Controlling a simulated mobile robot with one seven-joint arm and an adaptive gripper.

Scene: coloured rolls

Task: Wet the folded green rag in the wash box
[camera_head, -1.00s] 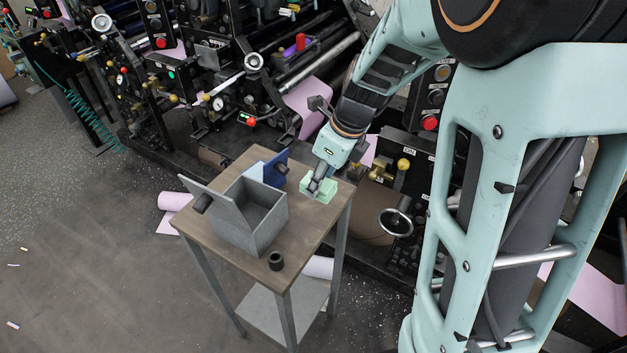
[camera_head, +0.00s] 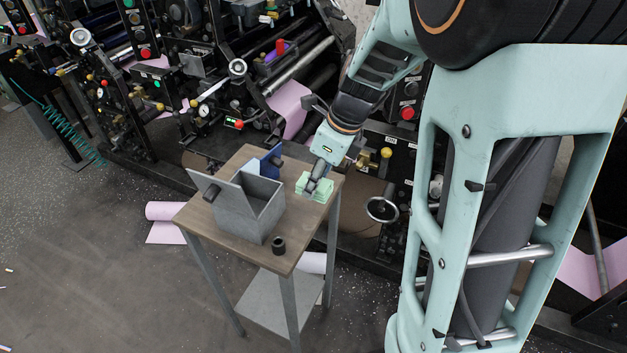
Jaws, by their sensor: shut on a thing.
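The folded green rag (camera_head: 303,187) is at the back right of the small wooden-topped table. My gripper (camera_head: 312,188) points down onto it and is shut on it. The fingers cover part of the rag, and I cannot tell whether it touches the tabletop. The wash box (camera_head: 251,224) is a grey open-topped box left of the rag, on the same table. Its grey lid (camera_head: 215,189) stands tilted open on the left side, with a dark knob. The inside bottom of the box is hidden.
A blue item (camera_head: 271,160) stands behind the box. A small black ring-like cup (camera_head: 278,245) sits near the front corner of the table (camera_head: 222,226). Printing machinery with knobs and a handwheel (camera_head: 382,209) stands close behind and right. Floor at the left is mostly clear, with pink rolls (camera_head: 166,211).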

